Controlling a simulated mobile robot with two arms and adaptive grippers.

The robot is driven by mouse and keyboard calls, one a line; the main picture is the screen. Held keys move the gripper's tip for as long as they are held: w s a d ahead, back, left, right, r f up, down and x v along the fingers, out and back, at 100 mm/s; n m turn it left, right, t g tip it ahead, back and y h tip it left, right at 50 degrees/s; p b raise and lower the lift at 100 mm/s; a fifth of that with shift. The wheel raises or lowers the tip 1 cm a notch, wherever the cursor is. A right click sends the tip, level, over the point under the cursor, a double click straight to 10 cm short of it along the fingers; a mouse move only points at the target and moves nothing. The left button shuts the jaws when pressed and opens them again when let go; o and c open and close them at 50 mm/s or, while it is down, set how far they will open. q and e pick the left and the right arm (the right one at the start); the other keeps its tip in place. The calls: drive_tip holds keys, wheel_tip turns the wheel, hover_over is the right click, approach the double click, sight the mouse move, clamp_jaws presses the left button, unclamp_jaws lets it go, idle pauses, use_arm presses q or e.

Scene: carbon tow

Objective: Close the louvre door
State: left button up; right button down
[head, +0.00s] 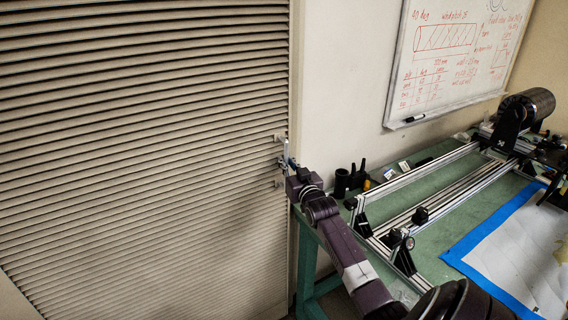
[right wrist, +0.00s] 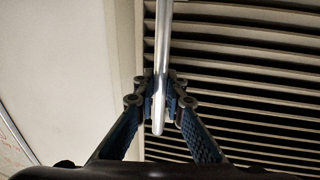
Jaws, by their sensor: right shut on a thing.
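The louvre door (head: 140,150) with beige horizontal slats fills the left of the head view. Its slats (right wrist: 250,70) also fill the right of the right wrist view. The door's right edge shows beside the pale frame; I cannot tell if a gap is left there. A metal bar handle (head: 283,145) stands off the door near that edge, and shows upright in the right wrist view (right wrist: 163,40). My right gripper (head: 286,163) is shut on the handle, with one finger on each side of the bar (right wrist: 160,97). My left gripper is not in view.
A green workbench (head: 455,225) stands right of the door, carrying an aluminium rail frame (head: 425,185), a dark roll (head: 530,105) and a blue-edged sheet (head: 520,250). Dark small holders (head: 342,182) stand near its left end. A whiteboard (head: 455,60) hangs above.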

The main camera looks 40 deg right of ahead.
drive_tip(key=c, duration=2.2)
unclamp_jaws()
drive_tip(key=shift+d+r, duration=0.1)
drive_tip(key=shift+d, duration=0.15)
drive_tip(key=shift+o, duration=1.2)
drive_tip(key=shift+d+f, duration=0.15)
drive_tip(key=shift+f, duration=0.05)
drive_tip(key=v, duration=1.2)
